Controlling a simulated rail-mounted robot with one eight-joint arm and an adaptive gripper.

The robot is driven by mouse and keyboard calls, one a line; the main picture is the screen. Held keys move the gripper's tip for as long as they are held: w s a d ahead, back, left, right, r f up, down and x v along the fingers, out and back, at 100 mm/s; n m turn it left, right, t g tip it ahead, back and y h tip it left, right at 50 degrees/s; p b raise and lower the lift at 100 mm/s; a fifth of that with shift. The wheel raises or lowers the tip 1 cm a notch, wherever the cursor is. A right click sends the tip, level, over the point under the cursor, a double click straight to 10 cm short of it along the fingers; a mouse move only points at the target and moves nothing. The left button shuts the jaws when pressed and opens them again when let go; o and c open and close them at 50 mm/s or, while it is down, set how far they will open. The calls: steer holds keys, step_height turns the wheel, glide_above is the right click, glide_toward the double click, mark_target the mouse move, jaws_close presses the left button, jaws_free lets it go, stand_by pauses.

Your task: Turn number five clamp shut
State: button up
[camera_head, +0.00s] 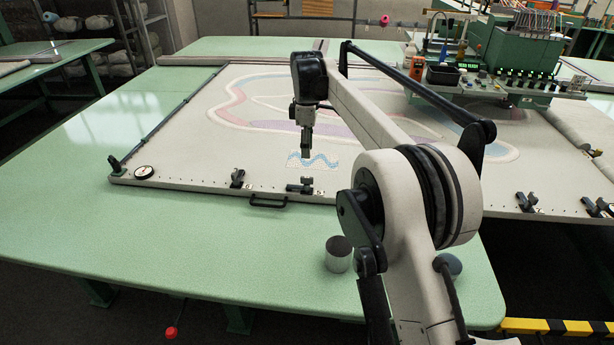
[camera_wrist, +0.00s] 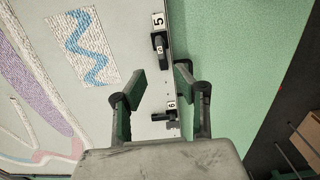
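The number five clamp (camera_wrist: 160,44) shows in the wrist view, just beyond my fingertips and below its "5" label (camera_wrist: 158,20). Its dark lever lies along the frame edge. In the head view, it (camera_head: 300,187) is on the front rail of the white frame (camera_head: 200,178), with its bar lengthwise along the rail. My gripper (camera_wrist: 160,78) is open and empty, its two fingers well apart. In the head view, my gripper (camera_head: 306,152) points down near the blue wave patch, behind the clamp. I see no contact with the clamp.
The number six clamp (camera_wrist: 171,117) lies nearer in the wrist view, its bar across the edge. In the head view, it (camera_head: 237,178) is to the left. A black handle (camera_head: 268,202) is on the front edge. A grey cylinder (camera_head: 338,254) stands on the green table (camera_head: 180,255).

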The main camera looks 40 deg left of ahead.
mark_target(307, 177)
step_height(307, 177, down, 11)
stand_by(0.4)
jaws_close()
